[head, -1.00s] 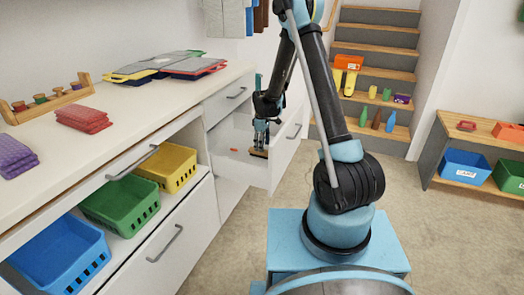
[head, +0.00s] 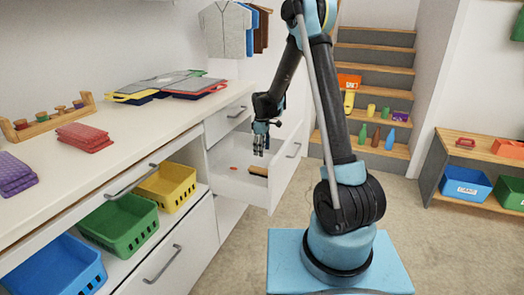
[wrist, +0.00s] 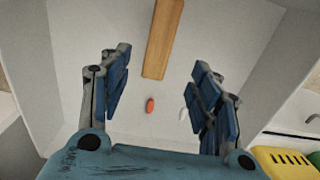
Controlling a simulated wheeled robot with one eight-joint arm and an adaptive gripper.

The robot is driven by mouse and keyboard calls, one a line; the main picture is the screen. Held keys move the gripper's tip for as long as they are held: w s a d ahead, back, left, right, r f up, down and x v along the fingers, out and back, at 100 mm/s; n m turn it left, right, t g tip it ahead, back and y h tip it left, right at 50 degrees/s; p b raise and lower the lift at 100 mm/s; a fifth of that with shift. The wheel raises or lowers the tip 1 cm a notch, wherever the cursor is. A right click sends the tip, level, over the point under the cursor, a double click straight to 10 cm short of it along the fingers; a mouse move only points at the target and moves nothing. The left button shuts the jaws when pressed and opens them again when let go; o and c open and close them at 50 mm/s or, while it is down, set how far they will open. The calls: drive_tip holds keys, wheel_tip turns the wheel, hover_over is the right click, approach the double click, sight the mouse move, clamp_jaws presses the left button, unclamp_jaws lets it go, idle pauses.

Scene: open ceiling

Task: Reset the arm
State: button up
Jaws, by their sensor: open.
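My gripper (head: 261,150) is above the open white drawer (head: 233,187); in the wrist view its blue fingers (wrist: 160,88) are spread apart with nothing between them. A flat wooden piece (head: 258,171) lies in the drawer below the gripper, and in the wrist view (wrist: 163,38) it lies beyond the fingers. A small orange-red item (wrist: 150,106) lies on the drawer floor. A small white item (wrist: 184,115) is partly hidden by the right finger.
The white counter (head: 120,155) on the left holds red (head: 85,136) and purple stacks and flat folders. Yellow (head: 168,186), green (head: 120,226) and blue bins sit below it. Steps (head: 375,95) rise behind.

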drive_tip(key=s+d+r+m+t, duration=0.1)
drive_tip(key=s+d+r+m, duration=0.1)
drive_tip(key=d+r, duration=0.2)
drive_tip(key=s+d+r+m+t, duration=0.1)
drive_tip(key=s+d+r+m, duration=0.1)
drive_tip(key=r, duration=0.5)
drive_tip(key=s+d+r+m+t, duration=0.1)
drive_tip(key=s+d+r, duration=0.2)
drive_tip(key=d+r, duration=0.3)
drive_tip(key=shift+s+d+r+m+y, duration=0.1)
drive_tip(key=shift+s+d+m+y, duration=0.1)
drive_tip(key=shift+s+m+y, duration=0.15)
drive_tip(key=s+d+r+m+t, duration=0.2)
drive_tip(key=s+d+r+m, duration=0.15)
drive_tip(key=s+d, duration=0.4)
drive_tip(key=s+d+r+m+t, duration=0.25)
drive_tip(key=s+d+m, duration=0.2)
drive_tip(key=s, duration=0.55)
drive_tip(key=s+f+g, duration=0.5)
drive_tip(key=s+f, duration=0.6)
drive_tip(key=s, duration=0.5)
drive_tip(key=shift+w, duration=0.1)
drive_tip(key=shift+w+f+g, duration=0.2)
drive_tip(key=shift+w+g, duration=0.05)
drive_tip(key=shift+w, duration=0.2)
